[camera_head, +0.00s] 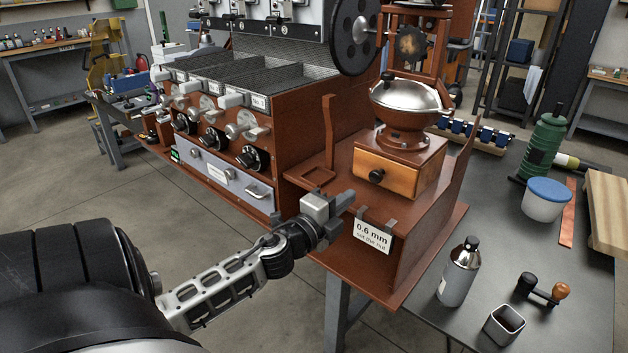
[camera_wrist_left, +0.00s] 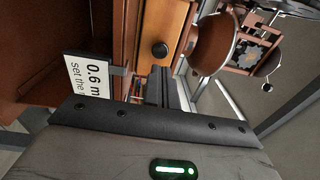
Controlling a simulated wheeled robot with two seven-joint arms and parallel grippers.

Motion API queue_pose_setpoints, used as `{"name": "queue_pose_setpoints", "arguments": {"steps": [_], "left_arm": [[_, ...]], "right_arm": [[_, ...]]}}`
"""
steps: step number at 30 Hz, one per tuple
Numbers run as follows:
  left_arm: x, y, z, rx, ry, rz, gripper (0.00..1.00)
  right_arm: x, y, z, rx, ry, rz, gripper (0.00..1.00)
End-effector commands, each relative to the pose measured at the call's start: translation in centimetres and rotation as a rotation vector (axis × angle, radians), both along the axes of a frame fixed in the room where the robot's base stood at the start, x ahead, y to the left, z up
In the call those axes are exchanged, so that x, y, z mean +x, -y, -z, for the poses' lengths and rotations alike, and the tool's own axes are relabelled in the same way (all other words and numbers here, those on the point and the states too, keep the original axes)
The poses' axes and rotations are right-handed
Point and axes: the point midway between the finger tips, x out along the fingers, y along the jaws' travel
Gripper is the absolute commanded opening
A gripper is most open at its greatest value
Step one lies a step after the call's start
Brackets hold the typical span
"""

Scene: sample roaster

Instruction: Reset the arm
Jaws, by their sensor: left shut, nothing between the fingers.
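My left gripper (camera_head: 328,207) is shut and empty. In the head view it hangs in front of the brown wooden stand, just left of the "0.6 mm" label (camera_head: 372,237). Whether it touches the stand I cannot tell. In the left wrist view the shut fingers (camera_wrist_left: 165,88) point toward the grinder's drawer (camera_wrist_left: 163,45) with its dark knob, and the label (camera_wrist_left: 87,76) is at the left. My left arm (camera_head: 225,283) reaches in from the lower left. My right gripper is in neither view.
The sample roaster (camera_head: 262,120) stands left of the gripper, with several levers and knobs along its front. The coffee grinder (camera_head: 400,155) sits on the stand. On the grey table at right are a metal bottle (camera_head: 459,272), a square cup (camera_head: 503,325) and a blue-lidded tub (camera_head: 546,200).

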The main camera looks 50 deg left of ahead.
Motion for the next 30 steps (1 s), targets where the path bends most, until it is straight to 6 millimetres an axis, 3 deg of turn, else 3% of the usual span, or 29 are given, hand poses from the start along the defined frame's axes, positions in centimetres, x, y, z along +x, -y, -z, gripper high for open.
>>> {"name": "queue_pose_setpoints", "arguments": {"steps": [3, 9, 22, 26, 30], "left_arm": [[-2.8, 0.3, 0.5, -0.003, -0.004, -0.001, 0.00], [-5.9, 0.7, 0.6, -0.003, -0.003, -0.001, 0.00], [-7.0, 1.0, 0.7, -0.018, -0.005, 0.002, 0.00], [-7.8, 3.1, 3.6, -0.223, -0.056, -0.004, 0.00], [-9.9, 8.9, 9.8, -0.683, -0.201, -0.037, 0.00]], "right_arm": [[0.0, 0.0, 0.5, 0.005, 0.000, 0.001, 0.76], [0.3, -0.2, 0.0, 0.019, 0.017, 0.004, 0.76], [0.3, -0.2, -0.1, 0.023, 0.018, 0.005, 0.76], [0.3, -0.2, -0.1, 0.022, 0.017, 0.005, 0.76], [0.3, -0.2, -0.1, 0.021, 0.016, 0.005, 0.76]]}}
